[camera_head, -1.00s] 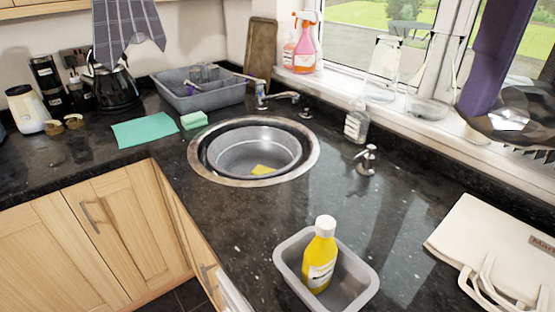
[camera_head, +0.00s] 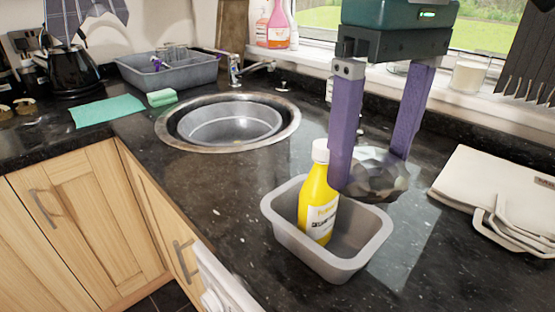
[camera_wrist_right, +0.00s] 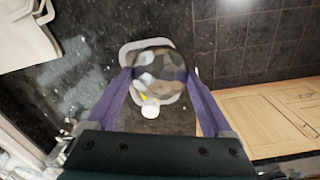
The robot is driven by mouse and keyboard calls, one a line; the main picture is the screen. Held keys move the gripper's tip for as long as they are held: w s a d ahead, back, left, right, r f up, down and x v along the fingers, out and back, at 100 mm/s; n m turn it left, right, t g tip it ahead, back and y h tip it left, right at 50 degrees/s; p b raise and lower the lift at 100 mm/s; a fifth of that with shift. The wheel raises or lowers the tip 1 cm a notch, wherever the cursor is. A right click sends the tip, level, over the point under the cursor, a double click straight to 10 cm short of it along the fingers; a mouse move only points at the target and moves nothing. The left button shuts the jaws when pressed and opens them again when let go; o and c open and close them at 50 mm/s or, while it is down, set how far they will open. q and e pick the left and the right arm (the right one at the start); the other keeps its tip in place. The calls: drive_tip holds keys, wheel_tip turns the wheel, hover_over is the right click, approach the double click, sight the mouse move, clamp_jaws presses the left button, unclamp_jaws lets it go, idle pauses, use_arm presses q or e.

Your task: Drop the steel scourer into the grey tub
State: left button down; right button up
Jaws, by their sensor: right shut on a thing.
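The steel scourer (camera_head: 378,178) is a shiny, faceted grey lump between the purple fingers of my right gripper (camera_head: 372,172). The gripper is shut on it and holds it just above the right back rim of the grey tub (camera_head: 337,266). A yellow bottle (camera_head: 319,205) with a white cap stands in the tub's left part. In the right wrist view the scourer (camera_wrist_right: 158,66) sits between the fingertips and covers much of the tub (camera_wrist_right: 128,50); the bottle's white cap (camera_wrist_right: 150,110) shows below it. My left gripper is not in view.
A cream cloth bag (camera_head: 500,195) lies on the counter to the right. A round sink (camera_head: 228,122) is behind and left, with a green sponge (camera_head: 162,97), a teal cloth (camera_head: 106,110) and a grey basin (camera_head: 170,70) beyond. Dark counter left of the tub is clear.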

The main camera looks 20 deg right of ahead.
wheel_tip(320, 180, down, 9)
drive_tip(key=shift+b, duration=0.4)
drive_tip(key=shift+f, duration=0.5)
drive_tip(key=o, duration=1.1)
